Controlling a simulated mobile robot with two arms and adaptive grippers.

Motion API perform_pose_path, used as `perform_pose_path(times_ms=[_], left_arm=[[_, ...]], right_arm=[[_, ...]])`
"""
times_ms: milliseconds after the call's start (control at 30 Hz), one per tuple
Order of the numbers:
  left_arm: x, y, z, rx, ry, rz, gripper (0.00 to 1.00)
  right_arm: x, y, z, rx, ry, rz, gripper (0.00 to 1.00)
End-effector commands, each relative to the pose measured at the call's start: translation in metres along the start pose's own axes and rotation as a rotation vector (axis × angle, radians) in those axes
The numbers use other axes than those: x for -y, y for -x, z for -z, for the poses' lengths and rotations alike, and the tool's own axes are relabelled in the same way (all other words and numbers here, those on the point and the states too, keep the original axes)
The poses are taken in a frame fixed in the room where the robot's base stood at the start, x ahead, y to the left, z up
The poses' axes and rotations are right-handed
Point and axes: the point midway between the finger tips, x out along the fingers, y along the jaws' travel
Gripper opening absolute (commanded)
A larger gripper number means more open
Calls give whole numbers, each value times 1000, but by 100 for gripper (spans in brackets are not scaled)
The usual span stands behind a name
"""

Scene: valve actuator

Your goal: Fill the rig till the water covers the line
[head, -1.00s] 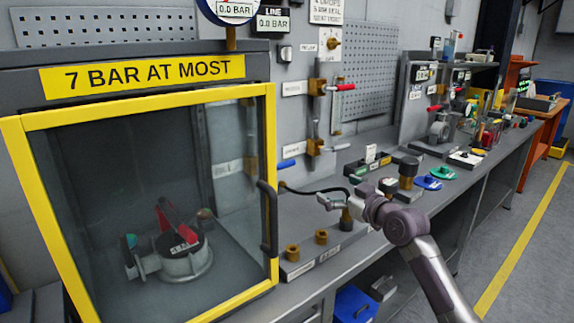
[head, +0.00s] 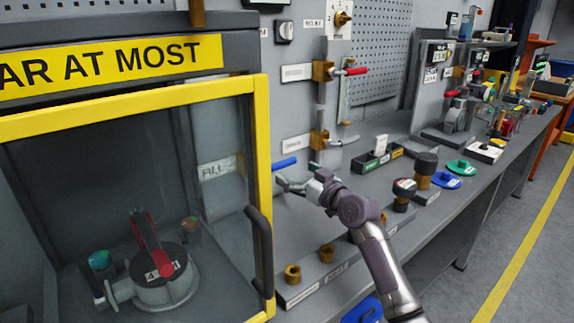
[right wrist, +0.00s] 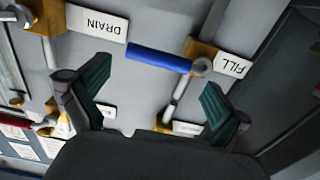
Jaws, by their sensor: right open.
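The rig has a panel with a blue lever (head: 285,162) low on it, next to the yellow-framed door. In the right wrist view the blue lever (right wrist: 158,58) lies across between a DRAIN label (right wrist: 97,23) and a FILL label (right wrist: 232,65), with its pivot at the FILL end. My right gripper (head: 282,184) is open and empty, just in front of and below the lever; in the right wrist view its fingers (right wrist: 152,98) stand apart on either side of the lever's lower side. A clear upright tube (head: 344,97) stands by the red lever (head: 356,71); no water level is readable. My left gripper is not in view.
The glazed door (head: 262,215) is shut in front of a valve actuator (head: 158,275). Brass ports (head: 327,252) line the bench front. Dark-topped fittings (head: 426,163), a green piece (head: 458,167) and a blue piece (head: 446,181) lie to the right.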

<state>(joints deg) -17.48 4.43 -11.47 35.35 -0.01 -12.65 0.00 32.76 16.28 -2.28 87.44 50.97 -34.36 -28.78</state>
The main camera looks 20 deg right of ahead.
Motion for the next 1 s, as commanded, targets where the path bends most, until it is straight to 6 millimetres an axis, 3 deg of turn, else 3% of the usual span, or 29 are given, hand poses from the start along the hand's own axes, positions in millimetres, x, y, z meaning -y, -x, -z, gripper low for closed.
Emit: perform_pose_path(times_ms=[233, 600, 1000], left_arm=[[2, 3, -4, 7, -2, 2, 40], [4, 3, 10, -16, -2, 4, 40], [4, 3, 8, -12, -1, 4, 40]], right_arm=[[0, -34, 0, 1, -1, 0, 100], [0, -41, 0, 0, 2, -1, 100], [0, -40, 0, -1, 2, -2, 35]])
